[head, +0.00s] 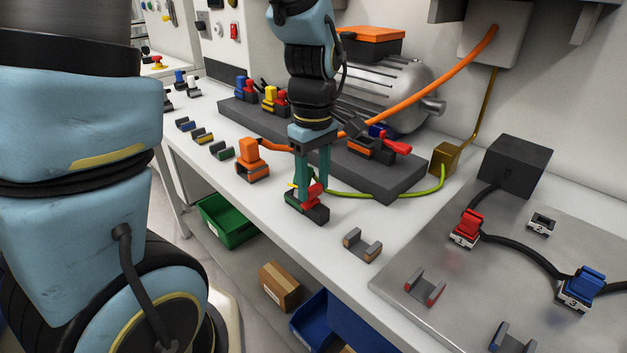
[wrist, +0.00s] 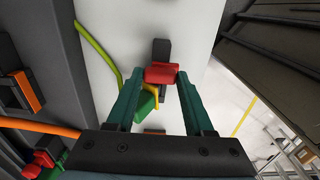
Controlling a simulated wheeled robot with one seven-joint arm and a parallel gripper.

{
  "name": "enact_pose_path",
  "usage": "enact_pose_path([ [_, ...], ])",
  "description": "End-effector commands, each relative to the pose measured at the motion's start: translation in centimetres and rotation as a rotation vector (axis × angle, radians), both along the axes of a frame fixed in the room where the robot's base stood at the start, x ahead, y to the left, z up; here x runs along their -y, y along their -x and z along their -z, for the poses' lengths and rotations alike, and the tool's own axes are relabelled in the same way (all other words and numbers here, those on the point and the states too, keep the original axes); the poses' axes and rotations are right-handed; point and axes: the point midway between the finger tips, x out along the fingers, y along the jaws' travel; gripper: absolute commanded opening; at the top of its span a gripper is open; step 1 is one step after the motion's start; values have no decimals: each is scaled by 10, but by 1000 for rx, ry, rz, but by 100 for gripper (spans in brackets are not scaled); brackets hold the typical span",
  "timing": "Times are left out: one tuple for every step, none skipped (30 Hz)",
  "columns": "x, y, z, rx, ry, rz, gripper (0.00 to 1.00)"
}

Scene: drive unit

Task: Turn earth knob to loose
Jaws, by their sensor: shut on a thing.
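The small earth connector stands near the front edge of the white bench. It has a dark base (head: 318,215), a green part (wrist: 145,106) and a red knob (head: 309,194). My gripper (head: 312,181) points down over it, its two teal fingers either side of the red knob. In the wrist view the red knob (wrist: 160,73) sits between the fingertips (wrist: 160,79), and the gripper is shut on it. A yellow piece (wrist: 152,91) shows beside the green part. A green-yellow cable (head: 420,189) runs toward the connector; its end is partly hidden by the fingers.
An orange connector (head: 251,160) stands left of my gripper, and an empty grey holder (head: 362,244) to its right. Behind are a dark grey slab (head: 385,181), a motor (head: 398,92) and an orange cable (head: 425,95). A metal plate (head: 470,282) with connectors lies at right.

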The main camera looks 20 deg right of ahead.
Motion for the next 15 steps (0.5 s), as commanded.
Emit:
enact_pose_path([
  [0,-1,-1,3,2,-2,0],
  [0,-1,-1,3,2,-2,56],
  [0,-1,-1,3,2,-2,60],
  [0,-1,-1,3,2,-1,64],
  [0,-1,-1,2,1,-1,67],
  [0,-1,0,2,1,-1,72],
  [0,-1,0,2,1,-1,75],
  [0,-1,0,2,1,-1,78],
  [0,-1,0,1,0,-1,82],
  [0,-1,0,1,0,0,82],
  [0,-1,0,1,0,0,82],
  [0,-1,0,1,0,0,82],
  [0,0,0,0,1,0,82],
  [0,0,0,0,1,0,82],
  [0,0,0,0,1,0,82],
])
